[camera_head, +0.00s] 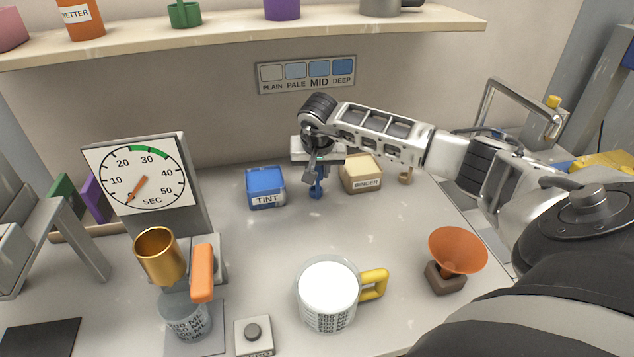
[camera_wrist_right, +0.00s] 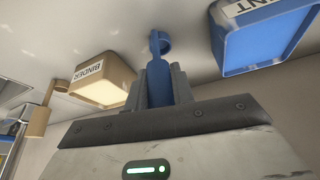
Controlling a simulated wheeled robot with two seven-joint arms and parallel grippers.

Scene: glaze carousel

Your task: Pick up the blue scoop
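The blue scoop (camera_head: 317,189) is at the back of the table, between the blue TINT box (camera_head: 266,188) and the tan BINDER box (camera_head: 361,174). My right gripper (camera_head: 313,172) reaches down over it from the right. In the right wrist view the scoop (camera_wrist_right: 161,70) has its handle between the two fingers (camera_wrist_right: 162,85), which look closed against it. Its small round bowl points away from the gripper. Whether the bowl touches the table is hard to tell. My left gripper is not in view.
A dial timer (camera_head: 145,180) stands at left, with a copper cup (camera_head: 158,256) and a glass measure (camera_head: 185,316) before it. A yellow-handled jug of white liquid (camera_head: 327,295) and an orange funnel (camera_head: 458,250) stand in front. A shelf (camera_head: 240,36) runs above.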

